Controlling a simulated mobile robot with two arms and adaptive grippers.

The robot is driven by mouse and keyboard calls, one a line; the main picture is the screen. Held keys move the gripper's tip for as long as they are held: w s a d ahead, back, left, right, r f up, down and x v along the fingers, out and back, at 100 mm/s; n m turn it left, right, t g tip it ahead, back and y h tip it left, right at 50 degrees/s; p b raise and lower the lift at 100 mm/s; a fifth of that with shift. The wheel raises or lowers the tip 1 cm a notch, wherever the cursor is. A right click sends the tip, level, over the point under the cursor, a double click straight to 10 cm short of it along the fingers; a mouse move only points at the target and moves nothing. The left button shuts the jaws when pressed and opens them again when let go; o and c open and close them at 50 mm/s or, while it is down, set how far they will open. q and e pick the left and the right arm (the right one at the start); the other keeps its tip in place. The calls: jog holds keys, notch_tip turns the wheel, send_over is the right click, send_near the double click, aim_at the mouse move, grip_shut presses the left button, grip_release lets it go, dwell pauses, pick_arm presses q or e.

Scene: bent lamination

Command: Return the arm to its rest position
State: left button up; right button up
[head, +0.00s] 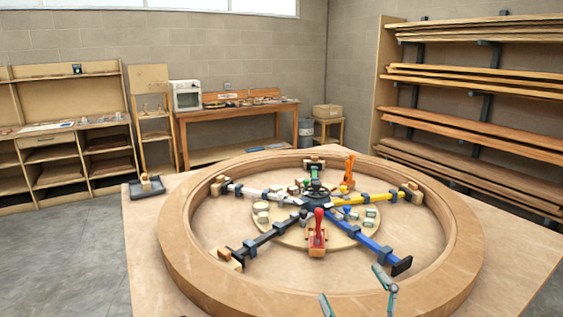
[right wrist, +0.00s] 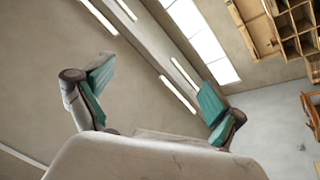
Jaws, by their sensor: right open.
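My right gripper (head: 354,288) shows at the bottom edge of the head view, its two green-padded fingers spread apart. In the right wrist view the same gripper (right wrist: 156,95) is open, with nothing between its fingers. That wrist view looks up past the fingers at the ceiling and bright windows. In the head view the fingers show in front of the near right part of a large wooden ring (head: 215,285); I cannot tell the gap between them. My left gripper is not in view.
The ring lies on a wooden table (head: 145,235). Inside it are clamp bars, among them a blue bar (head: 367,238) and a yellow bar (head: 375,198), plus a red-handled clamp (head: 317,240). A dark block with a wooden piece (head: 147,186) sits at the left. Lumber shelves (head: 470,120) stand at right.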

jog(key=s+d+f+m+g+h, duration=0.2)
jog(key=d+f+m+g+h, duration=0.3)
jog(key=f, duration=0.4)
jog(key=s+d+f+m+g+h, duration=0.25)
jog(key=d+f+m+h, duration=0.35)
jog(key=f, duration=0.3)
jog(key=s+a+f+n+g+y, duration=0.1)
jog(key=s+f+g, duration=0.45)
jog(key=s, duration=0.35)
jog(key=s+a+f+n+g, duration=0.1)
jog(key=s+f+g, duration=0.3)
jog(key=s+f, duration=0.3)
jog(key=s+f+g, duration=0.2)
jog(key=s+f, duration=0.1)
jog(key=f, duration=2.2)
jog(key=s+d+f, duration=0.2)
jog(key=s+f, duration=1.5)
jog(key=shift+d+g, duration=0.4)
